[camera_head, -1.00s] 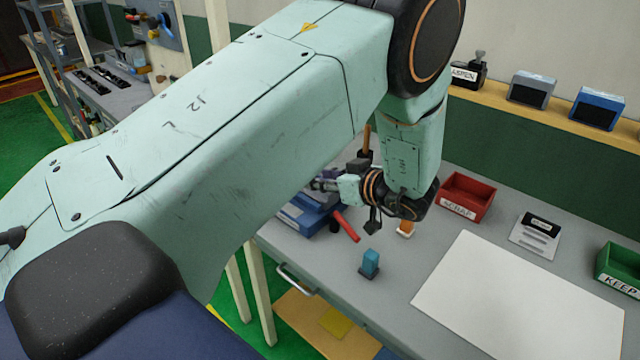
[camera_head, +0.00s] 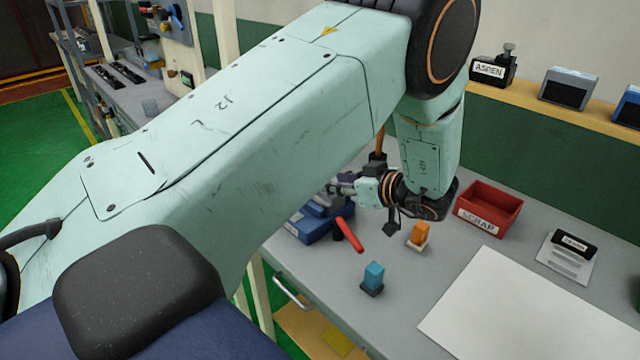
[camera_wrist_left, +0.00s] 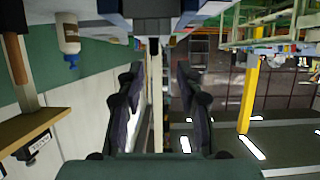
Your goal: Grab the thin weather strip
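I cannot make out a thin weather strip for sure in either view. A pale upright band (camera_wrist_left: 157,100) shows between my left fingers in the left wrist view; I cannot tell whether it is a strip or a post behind. My left gripper (camera_head: 332,188) points left in the head view, above or beside a blue fixture (camera_head: 310,225) with a red handle (camera_head: 349,234). Its fingers stand apart in the left wrist view (camera_wrist_left: 158,75). My left arm hides part of the bench. My right gripper is not in view.
An orange block (camera_head: 419,232) and a blue block (camera_head: 373,274) stand on small bases on the grey bench. A red SCRAP bin (camera_head: 490,208), a label card (camera_head: 568,255) and a large white sheet (camera_head: 510,305) lie to the right. A shelf (camera_head: 540,104) runs along the wall.

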